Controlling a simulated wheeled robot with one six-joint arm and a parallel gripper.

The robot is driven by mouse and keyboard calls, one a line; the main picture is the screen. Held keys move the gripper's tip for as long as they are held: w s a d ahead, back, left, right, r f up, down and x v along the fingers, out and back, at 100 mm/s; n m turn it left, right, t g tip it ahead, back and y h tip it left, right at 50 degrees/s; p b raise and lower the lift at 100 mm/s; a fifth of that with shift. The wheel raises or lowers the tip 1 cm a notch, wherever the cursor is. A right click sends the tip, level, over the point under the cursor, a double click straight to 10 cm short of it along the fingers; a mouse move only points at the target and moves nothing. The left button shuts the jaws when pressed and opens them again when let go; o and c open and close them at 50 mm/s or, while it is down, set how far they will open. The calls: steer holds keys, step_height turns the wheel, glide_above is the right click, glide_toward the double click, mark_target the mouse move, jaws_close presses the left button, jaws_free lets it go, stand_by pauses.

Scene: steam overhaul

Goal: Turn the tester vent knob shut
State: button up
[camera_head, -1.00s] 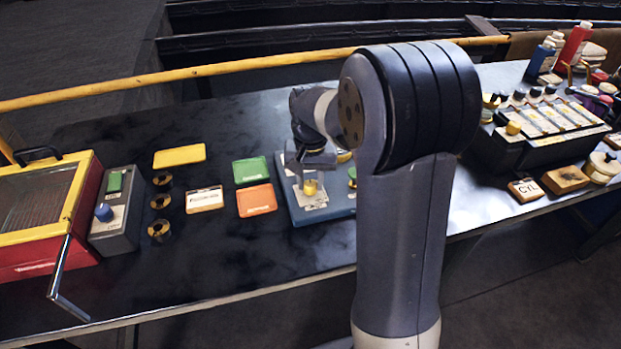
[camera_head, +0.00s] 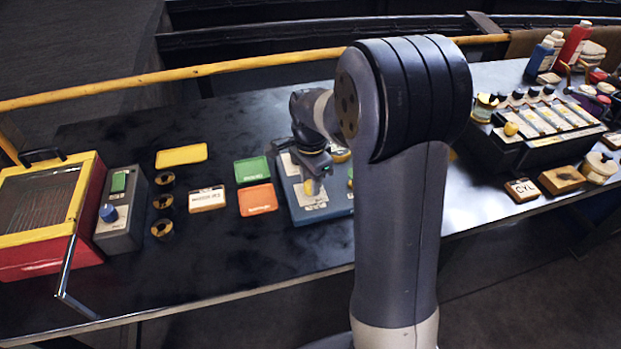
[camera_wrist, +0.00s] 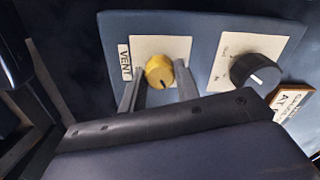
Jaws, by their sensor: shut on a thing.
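The tester (camera_head: 308,214) is a blue-grey box on the bench, partly hidden behind my arm in the head view. Its yellow vent knob (camera_wrist: 158,72) sits on a pale plate beside a VENT label (camera_wrist: 124,63) in the wrist view. A dark pointer line on the knob points toward the bottom of that view. My gripper (camera_wrist: 160,78) is shut on the knob, one finger on each side.
A black knob (camera_wrist: 255,72) with a white pointer is beside the vent knob on the tester. Green (camera_head: 252,169) and orange (camera_head: 258,199) trays lie just left of the tester. The dark bench is clear in front of them.

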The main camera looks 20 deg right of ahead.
steer(key=m, duration=0.5)
steer(key=shift+m, duration=0.3)
stand_by(0.4)
steer(key=o, duration=1)
steer(key=shift+c, duration=0.2)
steer(key=shift+r, duration=0.15)
step_height(320, 180, up, 11)
steer(key=shift+f, duration=0.2)
